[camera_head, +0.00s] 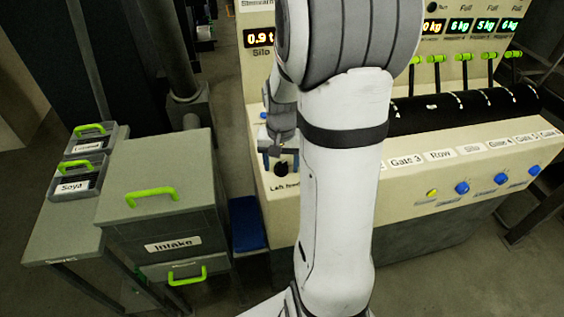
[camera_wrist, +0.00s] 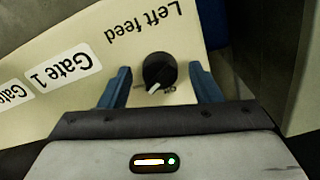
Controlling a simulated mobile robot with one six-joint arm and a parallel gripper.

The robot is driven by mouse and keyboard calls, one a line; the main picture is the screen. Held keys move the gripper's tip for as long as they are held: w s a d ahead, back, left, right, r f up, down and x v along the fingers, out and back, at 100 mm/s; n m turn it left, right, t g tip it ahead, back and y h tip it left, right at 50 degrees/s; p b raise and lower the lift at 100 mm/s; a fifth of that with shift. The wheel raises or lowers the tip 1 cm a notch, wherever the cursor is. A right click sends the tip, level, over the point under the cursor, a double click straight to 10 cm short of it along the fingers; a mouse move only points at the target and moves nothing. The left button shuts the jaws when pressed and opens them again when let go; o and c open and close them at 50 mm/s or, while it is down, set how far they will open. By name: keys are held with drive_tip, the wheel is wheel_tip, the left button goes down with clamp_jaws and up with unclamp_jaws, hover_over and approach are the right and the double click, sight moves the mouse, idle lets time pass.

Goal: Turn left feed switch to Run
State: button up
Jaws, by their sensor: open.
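The left feed switch is a round black knob (camera_wrist: 159,69) with a white pointer mark, on the cream panel under the upside-down "Left feed" label (camera_wrist: 143,22) in the wrist view. Its pointer is toward the lower left in that view; the small position labels beside it are too small to read surely. In the head view the knob (camera_head: 281,170) shows just below my gripper (camera_head: 277,160). My gripper (camera_wrist: 160,72) is open, with one blue finger on each side of the knob and a visible gap to each. Whether the fingertips reach down around the knob is unclear.
The cream control panel (camera_head: 430,192) carries gate labels, blue buttons and a yellow button (camera_head: 432,193) to the right. Green-tipped levers stand behind. A grey Intake bin (camera_head: 165,215) and a side table with Soya (camera_head: 76,185) and another labelled box are at left. My arm hides the panel's middle.

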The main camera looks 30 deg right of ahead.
sight(281, 165)
wheel_tip(281, 165, up, 8)
drive_tip(key=shift+f, duration=0.1)
idle(0.4)
drive_tip(key=shift+s+a, duration=0.1)
idle(0.4)
drive_tip(key=s+a+r+n+t, duration=0.2)
drive_tip(key=s+a+r+n, duration=0.2)
drive_tip(key=s+a, duration=0.8)
drive_tip(key=shift+s+n+t, duration=0.2)
drive_tip(key=shift+n+t, duration=0.1)
drive_tip(key=shift+n, duration=0.9)
drive_tip(key=shift+f, duration=0.1)
drive_tip(key=shift+c, duration=0.5)
